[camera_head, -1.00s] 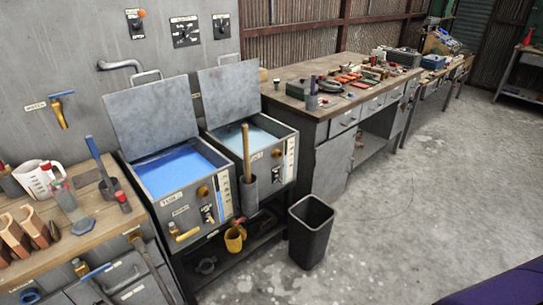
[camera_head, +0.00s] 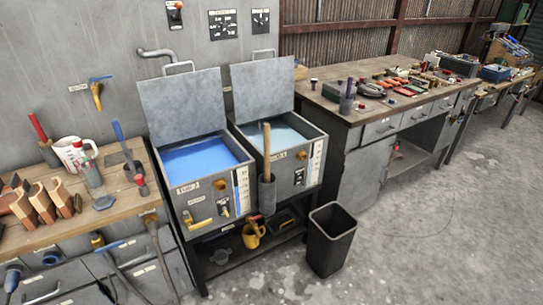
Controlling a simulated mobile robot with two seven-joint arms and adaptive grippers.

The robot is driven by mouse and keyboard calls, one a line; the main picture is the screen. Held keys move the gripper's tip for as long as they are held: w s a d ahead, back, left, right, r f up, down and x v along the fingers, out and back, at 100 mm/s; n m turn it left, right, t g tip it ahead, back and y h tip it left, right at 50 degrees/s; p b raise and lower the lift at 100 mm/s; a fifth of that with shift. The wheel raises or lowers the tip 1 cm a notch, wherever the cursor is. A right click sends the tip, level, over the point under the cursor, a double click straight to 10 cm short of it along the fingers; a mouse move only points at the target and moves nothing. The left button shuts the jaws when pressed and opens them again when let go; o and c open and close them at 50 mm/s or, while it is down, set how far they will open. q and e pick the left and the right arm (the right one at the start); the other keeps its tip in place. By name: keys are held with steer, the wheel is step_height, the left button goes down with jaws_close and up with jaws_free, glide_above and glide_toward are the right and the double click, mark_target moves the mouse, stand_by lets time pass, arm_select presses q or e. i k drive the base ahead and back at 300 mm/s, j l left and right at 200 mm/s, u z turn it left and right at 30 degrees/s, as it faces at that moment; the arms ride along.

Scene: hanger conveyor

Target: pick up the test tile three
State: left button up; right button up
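I cannot make out test tile three in the head view. No object there is clearly a tile with a readable mark. Neither of my grippers shows in this view. Two grey metal tanks with raised lids stand in the middle, the left one (camera_head: 192,205) with bright blue liquid and the right one (camera_head: 312,150) with pale blue-green liquid. Many small items lie on the far workbench (camera_head: 335,101), too small to tell apart.
A wooden bench (camera_head: 20,238) at the left holds a white jug (camera_head: 72,153), a bottle (camera_head: 91,172) and brown wooden blocks (camera_head: 42,204). A black bin (camera_head: 331,240) stands on the floor before the tanks. The concrete floor (camera_head: 440,235) at the right is clear.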

mark_target(26, 213)
steer(key=u, duration=1.7)
